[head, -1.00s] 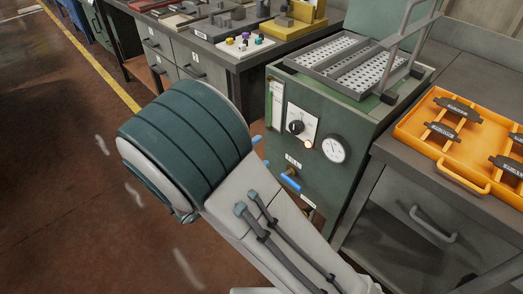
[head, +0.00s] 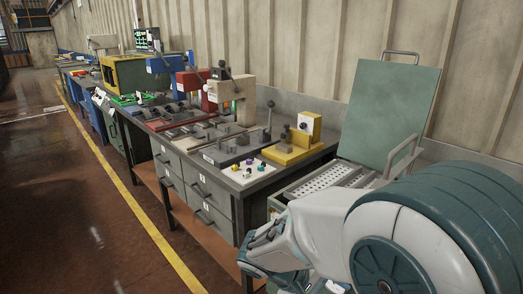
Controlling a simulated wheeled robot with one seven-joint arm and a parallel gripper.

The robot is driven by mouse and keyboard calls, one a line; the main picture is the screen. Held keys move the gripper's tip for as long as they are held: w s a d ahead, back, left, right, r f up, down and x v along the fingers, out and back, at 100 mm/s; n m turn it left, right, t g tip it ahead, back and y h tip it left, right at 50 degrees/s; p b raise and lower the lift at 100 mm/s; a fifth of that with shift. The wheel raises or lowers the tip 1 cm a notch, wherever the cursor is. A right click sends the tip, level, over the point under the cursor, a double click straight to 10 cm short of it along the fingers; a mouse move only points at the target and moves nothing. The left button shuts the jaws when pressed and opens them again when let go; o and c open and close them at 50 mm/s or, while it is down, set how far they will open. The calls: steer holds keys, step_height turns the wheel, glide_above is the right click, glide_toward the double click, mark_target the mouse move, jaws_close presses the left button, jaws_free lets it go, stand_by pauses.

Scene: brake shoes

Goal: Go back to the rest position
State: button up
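The green machine with the perforated tray (head: 325,181) stands partly behind my arm. Its green lid (head: 390,112) stands raised, with a metal handle on top. The machine's front panel is mostly hidden by my arm. No brake shoe can be made out in this view.
A long grey workbench (head: 222,177) with drawers runs along the wall. It bears a yellow fixture (head: 296,148), a white plate with coloured knobs (head: 250,172) and red and blue presses. Left of the yellow floor line (head: 150,222), the floor is clear.

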steer(key=s+r+m+t+y+p, duration=0.1)
steer(key=s+r+m+y+p, duration=0.1)
steer(key=r, duration=0.5)
steer(key=s+r+m+t+y+p, duration=0.1)
steer(key=s+r+m+y+p, duration=0.2)
steer(key=r+y+p, duration=0.4)
steer(key=shift+s+d+r+m, duration=0.3)
steer(key=shift+s+r, duration=0.25)
steer(key=shift+r, duration=0.25)
